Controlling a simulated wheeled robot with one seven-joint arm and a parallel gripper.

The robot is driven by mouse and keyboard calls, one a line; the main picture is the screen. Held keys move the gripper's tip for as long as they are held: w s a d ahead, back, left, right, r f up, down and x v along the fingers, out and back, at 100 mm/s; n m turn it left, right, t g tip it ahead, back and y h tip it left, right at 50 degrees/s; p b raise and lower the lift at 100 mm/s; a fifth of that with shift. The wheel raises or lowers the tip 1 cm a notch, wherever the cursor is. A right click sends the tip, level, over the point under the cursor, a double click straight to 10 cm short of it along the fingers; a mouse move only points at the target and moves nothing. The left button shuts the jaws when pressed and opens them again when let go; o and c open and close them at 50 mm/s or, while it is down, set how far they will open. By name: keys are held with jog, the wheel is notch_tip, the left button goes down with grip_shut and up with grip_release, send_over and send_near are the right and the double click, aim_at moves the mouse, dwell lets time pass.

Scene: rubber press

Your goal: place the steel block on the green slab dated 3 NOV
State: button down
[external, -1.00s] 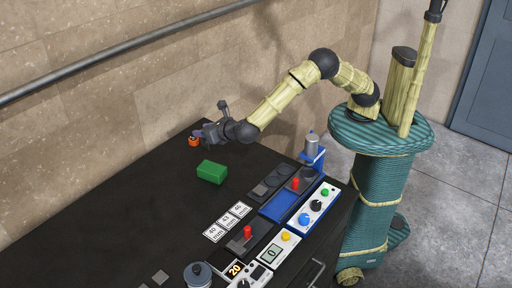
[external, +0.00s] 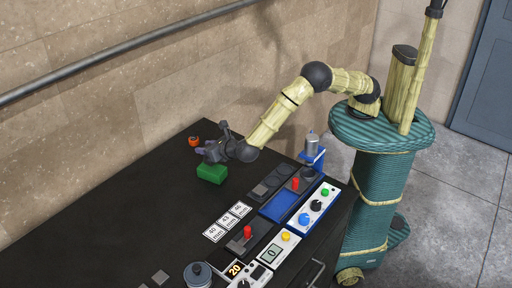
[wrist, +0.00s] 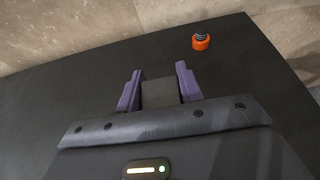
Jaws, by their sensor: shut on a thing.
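My gripper (external: 205,152) is at the far part of the black table, directly beside or above the green slab (external: 211,175); I cannot tell whether they touch. In the wrist view my gripper (wrist: 159,82) has its two purple fingers closed on a grey block, the steel block (wrist: 160,94), seen partly between them. In the external view the block is hidden or too small to make out. The slab's upper far part is covered by my gripper there, and the slab does not show in the wrist view. No date on it is legible.
An orange ring-shaped item (external: 194,141) with a dark top stands near the table's far edge. Several label cards (external: 228,222), a blue press (external: 312,150) and control boxes (external: 317,205) line the right side. The black table (external: 120,220) is clear at left.

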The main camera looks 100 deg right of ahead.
jog(key=shift+f, duration=1.05)
jog(key=shift+f, duration=0.2)
jog(key=c, duration=0.9)
grip_release()
jog(key=shift+r, duration=0.2)
jog(key=shift+s+a, duration=0.2)
jog(key=shift+a, duration=0.1)
jog(key=b+v, duration=0.2)
jog(key=v, duration=0.9)
jog(key=shift+s+r, duration=0.15)
